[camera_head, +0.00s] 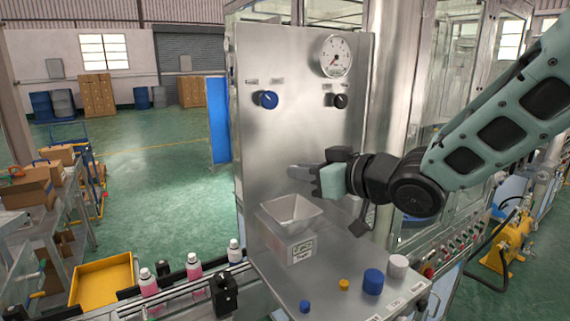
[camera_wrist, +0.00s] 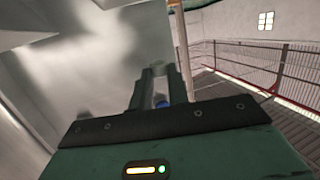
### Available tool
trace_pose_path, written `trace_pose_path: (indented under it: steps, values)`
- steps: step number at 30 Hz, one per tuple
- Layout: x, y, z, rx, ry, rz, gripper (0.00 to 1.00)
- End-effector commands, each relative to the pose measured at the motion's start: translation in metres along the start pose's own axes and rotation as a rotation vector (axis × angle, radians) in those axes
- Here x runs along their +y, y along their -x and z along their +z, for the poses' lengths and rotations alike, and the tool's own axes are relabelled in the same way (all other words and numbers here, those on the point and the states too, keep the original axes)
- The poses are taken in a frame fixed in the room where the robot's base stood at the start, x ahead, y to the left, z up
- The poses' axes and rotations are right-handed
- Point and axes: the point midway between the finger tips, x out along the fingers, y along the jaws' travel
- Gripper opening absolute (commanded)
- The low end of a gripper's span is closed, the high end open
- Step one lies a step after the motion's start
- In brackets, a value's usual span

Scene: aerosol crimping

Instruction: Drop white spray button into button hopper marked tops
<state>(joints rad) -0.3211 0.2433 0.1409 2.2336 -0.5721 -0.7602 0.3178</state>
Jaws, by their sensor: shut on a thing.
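My gripper (camera_head: 302,172) is in front of the steel panel, above and slightly right of the metal hopper, with its fingers pointing left. The hopper (camera_head: 292,209) is an open, flared funnel on a box with a label (camera_head: 302,250) that seems to read "Tops". In the wrist view, my gripper (camera_wrist: 160,88) is shut with a narrow gap between its fingers. A small pale thing (camera_wrist: 159,70) shows at the fingertips and appears to be the white spray button. Its shape is unclear, and I cannot make it out in the head view. A bit of blue also shows between the fingers.
The shelf below holds a small blue cap (camera_head: 304,306), a yellow cap (camera_head: 344,284), a larger blue cap (camera_head: 373,281) and a white cap (camera_head: 397,267). Bottles (camera_head: 193,267) stand on a conveyor at left. Knobs and a gauge (camera_head: 335,56) are on the panel above.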

Motion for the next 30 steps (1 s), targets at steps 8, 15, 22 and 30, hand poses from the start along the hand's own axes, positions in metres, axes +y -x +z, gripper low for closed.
trace_pose_path:
  steps: [8,15,22,30]
  values:
    - [0.000,-0.002,0.010,-0.001,0.000,-0.001,0.00]
    - [0.000,-0.006,0.030,-0.002,0.000,0.000,0.00]
    - [0.000,-0.010,0.049,0.000,-0.001,0.000,0.00]
    - [0.000,-0.011,0.054,0.000,0.000,0.000,0.00]
